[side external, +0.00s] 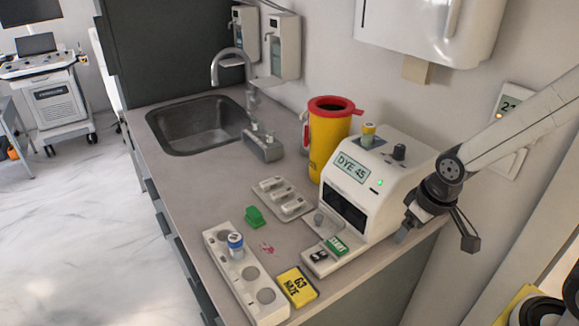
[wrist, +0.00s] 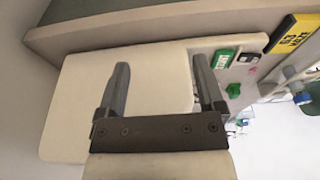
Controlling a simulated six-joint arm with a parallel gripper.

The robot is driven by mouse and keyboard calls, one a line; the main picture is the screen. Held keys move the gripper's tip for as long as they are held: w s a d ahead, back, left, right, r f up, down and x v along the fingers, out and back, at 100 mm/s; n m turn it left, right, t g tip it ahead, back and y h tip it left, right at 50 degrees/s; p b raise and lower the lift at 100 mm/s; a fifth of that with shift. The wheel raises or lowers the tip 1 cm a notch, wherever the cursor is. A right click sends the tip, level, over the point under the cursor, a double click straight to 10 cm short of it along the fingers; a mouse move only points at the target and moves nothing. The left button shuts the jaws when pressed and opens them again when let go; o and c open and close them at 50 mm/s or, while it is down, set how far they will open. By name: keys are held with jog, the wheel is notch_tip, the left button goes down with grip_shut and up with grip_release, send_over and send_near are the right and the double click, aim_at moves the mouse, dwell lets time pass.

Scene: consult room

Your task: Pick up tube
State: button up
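A blue-capped tube (side external: 235,246) stands upright in a hole of a white rack (side external: 222,259) at the front left of the counter. It also shows at the right edge of the wrist view (wrist: 302,97). My gripper (side external: 437,238) is at the right of the machine, far from the rack. It is open and empty; its two spread fingers also show in the wrist view (wrist: 160,64), over the machine's white casing.
The machine has a green START button (side external: 337,245). A yellow 63 card (side external: 297,286), a green piece (side external: 255,216) and a white tray (side external: 290,217) lie nearby. A yellow bin with a red lid (side external: 328,140) and a sink (side external: 200,125) are farther back.

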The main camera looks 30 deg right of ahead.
dwell(0.3)
notch_tip(320, 180, up, 19)
jog(key=m+g, duration=0.3)
jog(key=m, duration=1.3)
send_over(369, 125)
jog(key=shift+w+d, duration=0.1)
jog(key=shift+w, duration=0.05)
jog(key=shift+f, duration=4)
grip_shut()
